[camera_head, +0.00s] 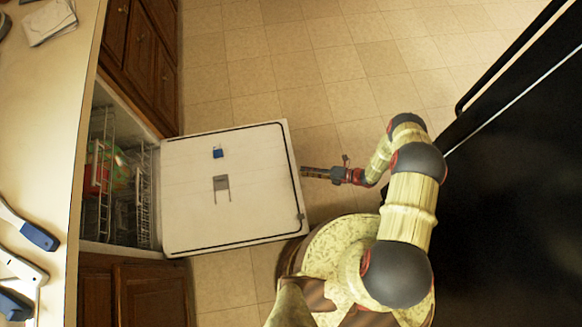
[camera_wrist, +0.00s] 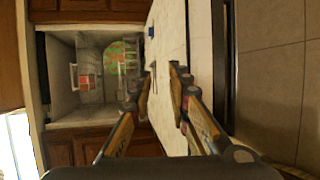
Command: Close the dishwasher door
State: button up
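The dishwasher door (camera_head: 245,165) is folded down open, its white inner face up, between the cabinets and my arm. In the wrist view the door (camera_wrist: 170,45) runs up the middle as a pale panel. The dishwasher's opening (camera_head: 115,200) is at the left, with wire racks and red and green items inside; it also shows in the wrist view (camera_wrist: 62,75). My gripper (camera_head: 304,172) is at the door's outer edge, pointing toward the dishwasher. In the wrist view its fingers (camera_wrist: 162,78) are apart with nothing clearly held. Whether they touch the door is unclear.
Wooden cabinets (camera_head: 140,50) flank the dishwasher, under a counter (camera_head: 40,110) holding blue-handled utensils (camera_head: 38,236). A large black appliance (camera_head: 520,200) stands close on the right. The tiled floor (camera_head: 290,60) beyond the door is clear.

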jog(key=b, duration=0.2)
send_over(291, 173)
jog(key=shift+f, duration=0.85)
jog(key=c, duration=0.3)
grip_shut()
jog(key=shift+c, duration=0.6)
grip_release()
jog(key=o, duration=0.4)
jog(key=shift+c, duration=0.2)
jog(key=shift+o, duration=0.3)
